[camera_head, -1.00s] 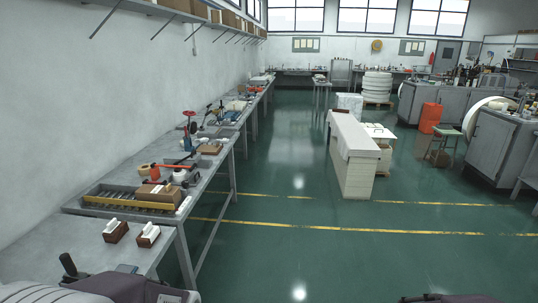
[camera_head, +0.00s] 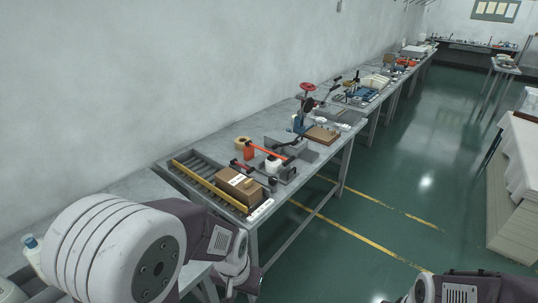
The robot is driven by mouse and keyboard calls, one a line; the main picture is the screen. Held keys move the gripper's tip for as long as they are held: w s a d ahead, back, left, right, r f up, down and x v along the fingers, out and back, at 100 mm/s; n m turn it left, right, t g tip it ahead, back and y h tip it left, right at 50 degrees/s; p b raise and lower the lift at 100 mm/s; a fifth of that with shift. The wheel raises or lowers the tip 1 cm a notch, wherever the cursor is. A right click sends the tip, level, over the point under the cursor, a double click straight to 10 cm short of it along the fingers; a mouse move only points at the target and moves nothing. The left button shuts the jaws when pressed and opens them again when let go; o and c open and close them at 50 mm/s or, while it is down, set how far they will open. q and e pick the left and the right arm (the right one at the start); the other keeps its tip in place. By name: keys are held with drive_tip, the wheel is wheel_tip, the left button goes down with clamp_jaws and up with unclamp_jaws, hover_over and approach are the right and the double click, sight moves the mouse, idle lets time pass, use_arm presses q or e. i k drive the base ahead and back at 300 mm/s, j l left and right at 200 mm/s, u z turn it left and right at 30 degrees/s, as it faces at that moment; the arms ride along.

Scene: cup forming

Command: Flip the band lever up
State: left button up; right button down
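The long grey workbench (camera_head: 318,166) runs along the left wall. A cardboard box (camera_head: 237,187) lies on its near roller section. Behind the box is a tool with an orange bar (camera_head: 265,149) and black levers. Farther along stands a device with a red handwheel (camera_head: 307,86) and a blue base. I cannot tell for sure which part is the band lever. My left gripper (camera_head: 246,284) is low in front of the bench's near end, touching none of these tools; its fingers are too unclear to judge. My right arm shows at the bottom right, its gripper out of view.
A yellow rail (camera_head: 208,185) edges the roller section. A tape roll (camera_head: 242,142) and a brown board (camera_head: 322,134) lie on the bench. More benches with tools continue behind. The green floor (camera_head: 375,220) to the right is open up to a white-covered table (camera_head: 520,160).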

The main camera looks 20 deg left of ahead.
sight(273, 156)
drive_tip(key=i+u, duration=0.25)
drive_tip(key=u, duration=0.15)
drive_tip(key=i+u, duration=0.35)
drive_tip(key=i+l+u, duration=0.2)
drive_tip(key=u, duration=0.2)
drive_tip(key=i+l+u, duration=0.2)
drive_tip(key=u, duration=0.2)
